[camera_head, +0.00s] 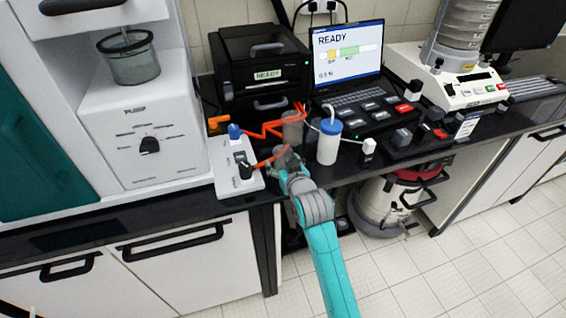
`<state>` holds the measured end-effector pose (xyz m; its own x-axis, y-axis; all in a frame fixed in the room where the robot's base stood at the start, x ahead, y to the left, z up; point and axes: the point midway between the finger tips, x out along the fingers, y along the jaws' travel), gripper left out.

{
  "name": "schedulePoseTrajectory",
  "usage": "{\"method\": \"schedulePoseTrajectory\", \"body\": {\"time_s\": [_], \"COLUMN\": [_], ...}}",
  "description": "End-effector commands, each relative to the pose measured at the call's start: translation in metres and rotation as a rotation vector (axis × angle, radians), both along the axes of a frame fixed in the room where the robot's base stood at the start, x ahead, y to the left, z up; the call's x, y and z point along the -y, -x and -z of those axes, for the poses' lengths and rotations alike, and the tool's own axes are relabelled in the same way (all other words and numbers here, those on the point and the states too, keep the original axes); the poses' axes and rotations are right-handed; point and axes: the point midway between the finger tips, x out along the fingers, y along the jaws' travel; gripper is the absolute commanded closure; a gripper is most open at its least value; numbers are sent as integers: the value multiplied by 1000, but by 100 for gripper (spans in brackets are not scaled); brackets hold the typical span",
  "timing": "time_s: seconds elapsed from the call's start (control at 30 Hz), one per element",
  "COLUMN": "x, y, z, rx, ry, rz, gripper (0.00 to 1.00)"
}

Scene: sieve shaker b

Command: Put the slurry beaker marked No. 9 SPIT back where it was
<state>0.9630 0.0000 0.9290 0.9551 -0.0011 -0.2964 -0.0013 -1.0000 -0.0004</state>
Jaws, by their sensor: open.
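My gripper (287,153) is at the front of the black bench, at the end of my grey and teal arm. Its jaws are open. A small greyish, translucent beaker (292,129) stands just beyond it, partly hidden by the gripper and orange parts. I cannot tell whether the jaws touch it. A larger glass beaker (134,66) with greyish contents is under a stirrer on the white machine at the left. No "No. 9 SPIT" mark is readable on either, so I cannot tell which is the slurry beaker.
A white bottle (328,146) with a blue top stands close right of the gripper. A white control box (237,166) is close left. A laptop (347,50) reading READY and a black printer-like unit (250,68) stand behind.

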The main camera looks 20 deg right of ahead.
Motion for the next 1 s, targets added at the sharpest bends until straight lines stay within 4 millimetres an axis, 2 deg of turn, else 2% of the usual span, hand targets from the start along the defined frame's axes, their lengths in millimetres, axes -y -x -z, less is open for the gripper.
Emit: {"method": "schedulePoseTrajectory", "body": {"time_s": [0.17, 0.5, 0.7, 1.0], "x": [0, 0, 0, 0], "y": [9, 71, 101, 115], "z": [-5, -24, -33, -38], "rx": [1, 0, -1, 1], "ry": [0, 0, 0, 0], "rz": [0, 0, 0, 0], "gripper": [24, 24, 24, 24]}}
